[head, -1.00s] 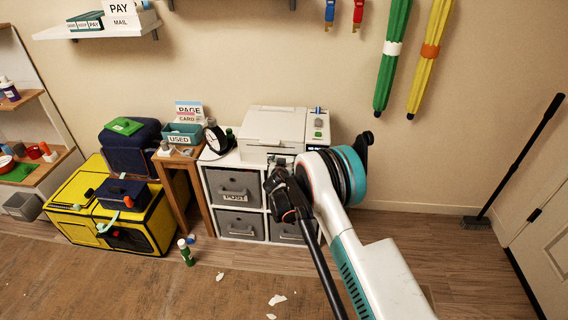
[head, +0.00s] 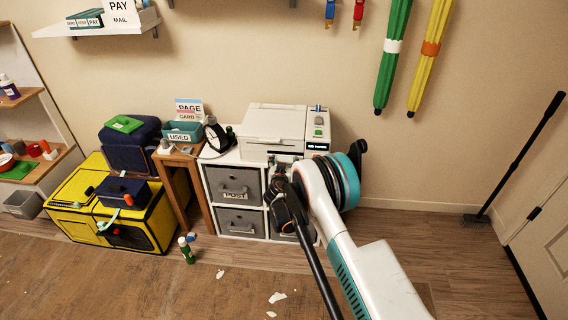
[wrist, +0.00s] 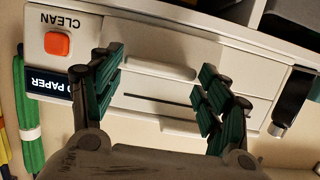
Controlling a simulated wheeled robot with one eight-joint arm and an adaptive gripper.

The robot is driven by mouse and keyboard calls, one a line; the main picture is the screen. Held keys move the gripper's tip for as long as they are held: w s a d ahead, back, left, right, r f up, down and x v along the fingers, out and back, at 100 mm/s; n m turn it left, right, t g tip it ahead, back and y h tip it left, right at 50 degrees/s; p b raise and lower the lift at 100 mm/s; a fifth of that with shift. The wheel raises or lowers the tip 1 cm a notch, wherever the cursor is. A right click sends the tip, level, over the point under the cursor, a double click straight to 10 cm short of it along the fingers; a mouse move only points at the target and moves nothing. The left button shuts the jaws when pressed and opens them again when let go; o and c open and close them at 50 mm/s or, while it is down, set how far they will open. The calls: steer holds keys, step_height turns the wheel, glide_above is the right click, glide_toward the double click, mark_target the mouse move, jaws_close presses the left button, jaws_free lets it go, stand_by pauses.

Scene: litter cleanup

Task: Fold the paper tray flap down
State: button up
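The white printer (head: 274,122) stands on the cube shelf against the wall. Its front shows upside down in the wrist view (wrist: 200,48), with a pale raised grip (wrist: 160,66) and a thin dark slot (wrist: 158,100). I cannot tell for sure which panel is the tray flap or how it is tilted. A dark label reading PAPER (wrist: 48,83) and an orange CLEAN button (wrist: 57,44) are at the left. My gripper (wrist: 156,88) is open and empty, its green-padded fingers spread before the printer front. I cannot tell whether they touch it. In the head view, my arm partly hides the gripper.
The white cube shelf (head: 206,187) holds grey drawers (head: 240,222). A wooden stool (head: 172,160) and a yellow cabinet (head: 80,228) are further left. The floor right of my arm is mostly clear.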

steer(key=shift+o, duration=0.8)
steer(key=v, duration=1.2)
